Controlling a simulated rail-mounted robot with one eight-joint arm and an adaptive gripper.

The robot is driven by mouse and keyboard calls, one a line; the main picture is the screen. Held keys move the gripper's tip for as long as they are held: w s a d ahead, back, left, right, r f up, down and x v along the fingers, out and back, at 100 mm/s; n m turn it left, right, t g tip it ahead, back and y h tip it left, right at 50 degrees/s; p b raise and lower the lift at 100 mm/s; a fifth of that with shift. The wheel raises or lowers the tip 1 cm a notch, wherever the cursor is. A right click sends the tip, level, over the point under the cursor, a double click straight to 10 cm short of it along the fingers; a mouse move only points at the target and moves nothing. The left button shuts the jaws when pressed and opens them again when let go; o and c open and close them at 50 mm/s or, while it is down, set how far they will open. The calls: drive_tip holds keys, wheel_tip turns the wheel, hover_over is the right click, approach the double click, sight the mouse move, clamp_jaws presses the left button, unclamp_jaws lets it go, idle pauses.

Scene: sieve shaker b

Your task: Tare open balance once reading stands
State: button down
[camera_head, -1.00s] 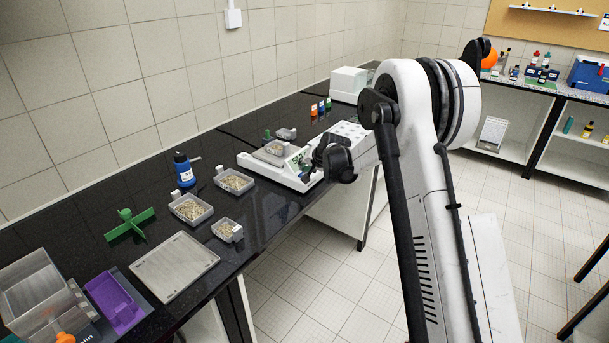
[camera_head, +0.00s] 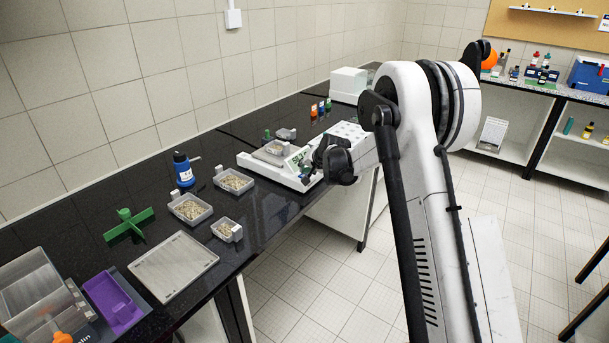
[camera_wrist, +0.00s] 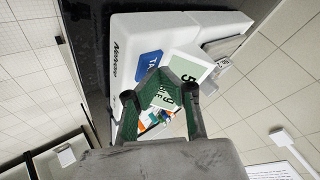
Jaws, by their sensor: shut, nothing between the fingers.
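The white open balance (camera_head: 247,162) stands on the dark bench, with a pan carrying a dish of grainy material (camera_head: 276,147). Its lit display (camera_head: 297,158) faces the front right; in the wrist view the display (camera_wrist: 188,68) shows large dark digits, partly hidden by my fingers, so I cannot read the whole value. A blue button (camera_wrist: 149,65) with partly visible white letters, "TA", is on the balance front. My gripper (camera_wrist: 168,76) is shut and empty, its green-padded fingers close to the display and blue button. I cannot tell whether it touches the balance.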

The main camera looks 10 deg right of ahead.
drive_tip(key=shift+r, duration=0.85)
drive_tip(key=shift+r+p, duration=0.85)
drive_tip(key=shift+r, duration=1.65)
